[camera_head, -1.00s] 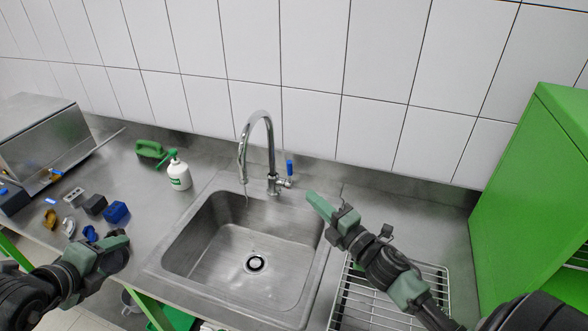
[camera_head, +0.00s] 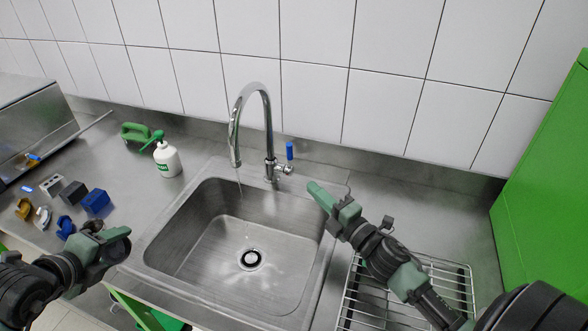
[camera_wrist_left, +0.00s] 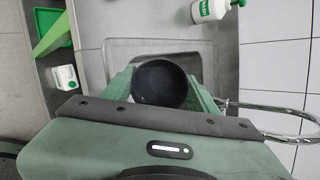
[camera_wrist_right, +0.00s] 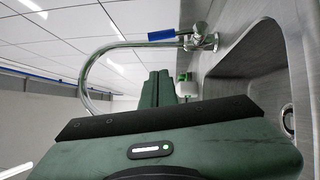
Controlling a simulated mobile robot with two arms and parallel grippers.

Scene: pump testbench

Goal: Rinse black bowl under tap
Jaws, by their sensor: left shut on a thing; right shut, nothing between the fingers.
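The small black bowl (camera_wrist_left: 160,83) is held between the fingers of my left gripper (camera_head: 122,242), which is shut on it. In the head view the gripper is left of the sink (camera_head: 150,250), outside its rim, and largely hides the bowl. The curved chrome tap (camera_head: 268,120) stands behind the sink. A thin stream of water falls from its spout into the basin. The blue tap handle (camera_head: 289,150) points up. My right gripper (camera_head: 316,189) is shut and empty, to the right of the handle and a little in front of it, apart from it.
A white bottle with a green top (camera_head: 167,158) and a green brush-like item (camera_head: 135,132) stand left of the sink. Several small blocks, including a blue one (camera_head: 96,201), lie further left. A wire rack (camera_head: 455,270) is right of the sink, beside a green cabinet (camera_head: 540,190).

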